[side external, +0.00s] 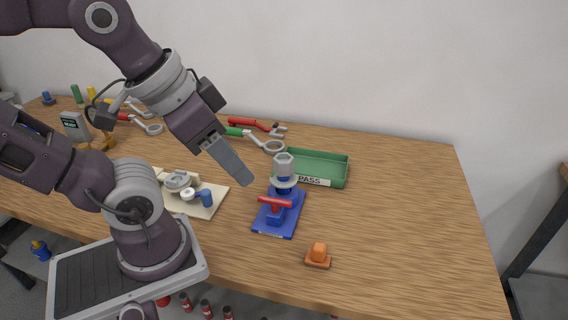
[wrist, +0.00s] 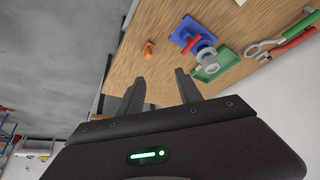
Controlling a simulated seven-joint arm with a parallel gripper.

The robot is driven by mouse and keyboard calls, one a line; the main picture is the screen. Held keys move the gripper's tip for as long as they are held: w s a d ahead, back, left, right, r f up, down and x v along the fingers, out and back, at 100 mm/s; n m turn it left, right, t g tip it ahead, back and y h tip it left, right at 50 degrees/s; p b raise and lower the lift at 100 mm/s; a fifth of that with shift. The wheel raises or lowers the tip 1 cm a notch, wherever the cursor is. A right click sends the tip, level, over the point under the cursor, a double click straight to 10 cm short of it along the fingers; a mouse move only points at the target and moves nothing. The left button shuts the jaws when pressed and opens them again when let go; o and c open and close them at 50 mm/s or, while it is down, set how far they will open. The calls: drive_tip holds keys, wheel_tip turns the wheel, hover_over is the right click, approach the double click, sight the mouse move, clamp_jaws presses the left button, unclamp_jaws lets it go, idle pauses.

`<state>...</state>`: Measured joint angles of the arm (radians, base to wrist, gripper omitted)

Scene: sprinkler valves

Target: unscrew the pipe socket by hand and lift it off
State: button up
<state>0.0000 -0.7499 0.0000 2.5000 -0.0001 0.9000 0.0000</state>
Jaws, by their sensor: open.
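The pipe socket (side external: 284,164) is a grey hex-shaped piece at the top of the valve. It stands upright over a light round flange. The valve (side external: 276,215) has a blue base plate and a red handle (side external: 275,201). In the wrist view the socket (wrist: 210,64) shows beyond the fingers, beside the red handle (wrist: 195,43). My gripper (side external: 244,178) is up and to the left of the valve, apart from it. In the wrist view my gripper (wrist: 160,85) has its two fingers spread with nothing between them.
A green tray (side external: 340,172) marked PASS stands just behind the valve. An orange piece (side external: 318,255) is near the front edge. A beige board (side external: 215,207) with fittings lies left of the valve. Wrenches (side external: 265,147) lie behind. The table's right side is clear.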

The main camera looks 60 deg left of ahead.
drive_tip(key=shift+o, duration=0.5)
drive_tip(key=o, duration=0.3)
drive_tip(key=shift+w+a, duration=0.1)
drive_tip(key=shift+w, duration=0.15)
drive_tip(key=shift+o, duration=0.7)
drive_tip(key=w+a+m+g, duration=0.2)
drive_tip(key=w+a+m, duration=0.1)
drive_tip(key=w+m, duration=0.2)
drive_tip(key=shift+w+a+y, duration=0.15)
drive_tip(key=shift+w+y, duration=0.15)
drive_tip(key=shift+w, duration=0.45)
drive_tip(key=m+g, duration=0.4)
drive_tip(key=m, duration=0.8)
hover_over(283, 157)
wheel_tip(283, 157, down, 8)
wheel_tip(283, 157, down, 7)
drive_tip(key=shift+f, duration=0.1)
drive_tip(key=shift+c, duration=0.3)
